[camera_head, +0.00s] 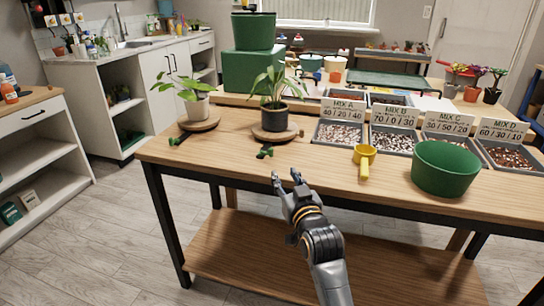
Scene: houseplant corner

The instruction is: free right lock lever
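The right green lock lever (265,152) sticks out at the front of the right round wooden turntable (275,136). A dark pot (274,119) with a leafy plant stands on that turntable. A second green lever (179,138) sits at the left turntable (199,123), which holds a plant in a pale pot. My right gripper (286,175) is at the table's front edge, below and slightly right of the right lever in the picture. Its fingers are apart, with nothing between them, and it does not appear to touch the lever. My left gripper is not in view.
A yellow scoop (364,162) and a green bowl (445,168) stand on the table (310,172) to the right. Behind them are trays of mix with label cards, such as MIX A (343,110). A green box (254,71) stands behind the plants.

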